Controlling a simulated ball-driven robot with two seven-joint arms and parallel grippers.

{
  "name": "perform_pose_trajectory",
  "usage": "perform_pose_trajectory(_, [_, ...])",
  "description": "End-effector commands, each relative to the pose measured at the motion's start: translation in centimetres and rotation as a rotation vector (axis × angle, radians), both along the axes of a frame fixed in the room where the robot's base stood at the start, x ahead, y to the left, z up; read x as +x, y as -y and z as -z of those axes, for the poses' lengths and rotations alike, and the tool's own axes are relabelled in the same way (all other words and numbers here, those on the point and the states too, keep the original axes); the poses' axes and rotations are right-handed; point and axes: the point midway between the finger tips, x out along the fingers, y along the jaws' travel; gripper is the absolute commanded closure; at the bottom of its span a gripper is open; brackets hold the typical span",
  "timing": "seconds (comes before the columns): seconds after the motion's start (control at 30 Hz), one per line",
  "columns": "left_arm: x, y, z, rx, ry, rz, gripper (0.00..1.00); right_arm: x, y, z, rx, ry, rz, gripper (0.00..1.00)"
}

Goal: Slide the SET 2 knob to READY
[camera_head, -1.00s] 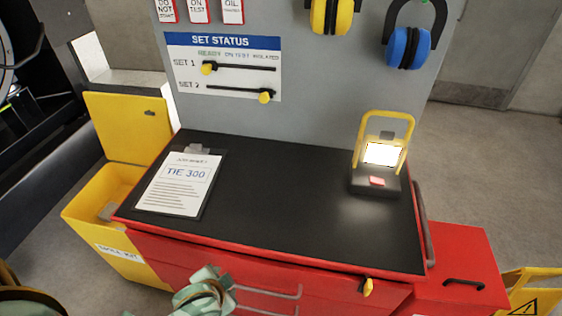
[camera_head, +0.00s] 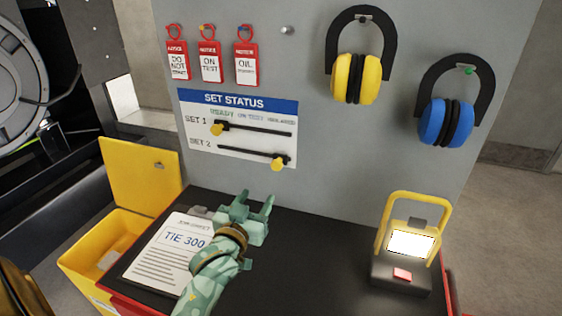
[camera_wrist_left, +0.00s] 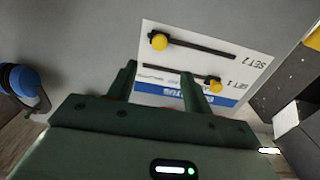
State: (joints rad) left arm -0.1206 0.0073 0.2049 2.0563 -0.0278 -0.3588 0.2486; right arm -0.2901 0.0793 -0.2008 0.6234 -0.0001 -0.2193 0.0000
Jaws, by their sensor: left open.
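The SET STATUS board (camera_head: 235,134) is on the grey upright panel, with two dark slots. The yellow SET 2 knob (camera_head: 278,163) is at the right end of the lower slot, the end away from READY. The yellow SET 1 knob (camera_head: 217,128) is at the left end of the upper slot, below READY. My left gripper (camera_head: 255,201) is open and empty, below and in front of the board, apart from it. In the left wrist view the board is upside down, with the SET 2 knob (camera_wrist_left: 159,41) beyond the open fingers (camera_wrist_left: 158,72). My right gripper is out of view.
A clipboard (camera_head: 165,262) lies on the black bench top beneath my left arm. A lit work lamp (camera_head: 410,243) stands at the right. Red tags (camera_head: 209,66), yellow ear defenders (camera_head: 357,78) and blue ear defenders (camera_head: 446,122) hang above. The middle bench top is clear.

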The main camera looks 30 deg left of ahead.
Motion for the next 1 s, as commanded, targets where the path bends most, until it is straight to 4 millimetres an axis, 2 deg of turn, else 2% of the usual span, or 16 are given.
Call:
perform_pose_trajectory(0.17, [2.8,-0.7,0.1,0.000,0.002,0.000,0.50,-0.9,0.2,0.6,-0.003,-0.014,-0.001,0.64])
perform_pose_trajectory(0.3, [6.4,-1.5,0.2,0.001,0.001,0.001,0.50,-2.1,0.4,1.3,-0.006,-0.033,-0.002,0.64])
perform_pose_trajectory(0.6, [13.0,-3.1,0.3,0.001,-0.002,0.000,0.50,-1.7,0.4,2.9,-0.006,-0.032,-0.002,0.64])
perform_pose_trajectory(0.8, [15.0,-3.6,0.3,0.000,-0.003,0.001,0.50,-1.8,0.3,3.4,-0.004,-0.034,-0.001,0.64])
perform_pose_trajectory(1.0, [15.4,-3.7,0.1,0.000,-0.003,0.001,0.50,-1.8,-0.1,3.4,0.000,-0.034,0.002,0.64])
